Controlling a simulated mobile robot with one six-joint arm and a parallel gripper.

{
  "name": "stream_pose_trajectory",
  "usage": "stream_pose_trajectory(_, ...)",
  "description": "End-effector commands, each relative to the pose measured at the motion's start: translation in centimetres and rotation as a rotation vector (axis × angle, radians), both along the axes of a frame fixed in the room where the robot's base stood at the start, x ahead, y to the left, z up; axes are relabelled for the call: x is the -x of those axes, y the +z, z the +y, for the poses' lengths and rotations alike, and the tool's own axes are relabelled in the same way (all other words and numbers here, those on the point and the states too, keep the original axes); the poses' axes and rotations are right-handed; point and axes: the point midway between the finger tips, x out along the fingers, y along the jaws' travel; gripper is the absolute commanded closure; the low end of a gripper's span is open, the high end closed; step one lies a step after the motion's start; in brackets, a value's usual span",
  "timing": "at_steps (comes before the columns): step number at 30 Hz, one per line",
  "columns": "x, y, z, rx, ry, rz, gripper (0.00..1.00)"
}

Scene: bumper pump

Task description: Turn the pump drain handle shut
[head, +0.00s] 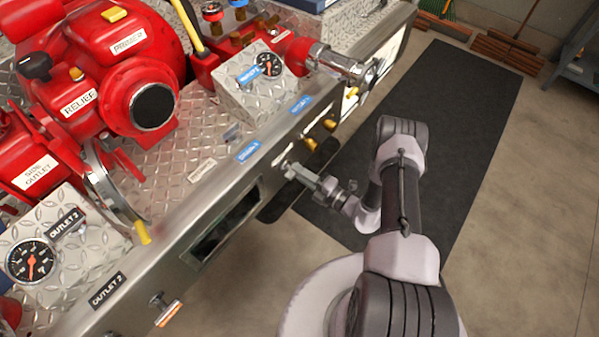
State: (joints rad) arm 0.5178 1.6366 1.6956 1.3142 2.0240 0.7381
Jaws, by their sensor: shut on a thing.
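My gripper (296,172) is at the front edge of the metal pump panel (222,181), reaching in from the right. Its jaws are shut on a small silver handle (286,163) that sticks out of the panel's front face, below and right of a blue label (249,150). The label's lettering is too small to read surely, so I cannot confirm that this is the drain handle. The jaws cover most of the handle, and its exact angle is hard to tell.
Brass knobs (310,145) stick out just right of my gripper. A large chrome outlet (340,65) juts out farther along. An orange-tipped handle (168,313) projects at the lower left. A black mat (455,120) and clear floor lie to the right.

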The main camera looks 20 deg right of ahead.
Motion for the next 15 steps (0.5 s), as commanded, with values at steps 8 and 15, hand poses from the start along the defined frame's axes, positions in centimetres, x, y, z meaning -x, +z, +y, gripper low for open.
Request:
stream_pose_trajectory(8,0.11,-0.09,0.1,0.0,0.003,0.002,0.76)
stream_pose_trajectory(15,0.05,-0.04,0.05,0.001,0.001,0.001,0.67)
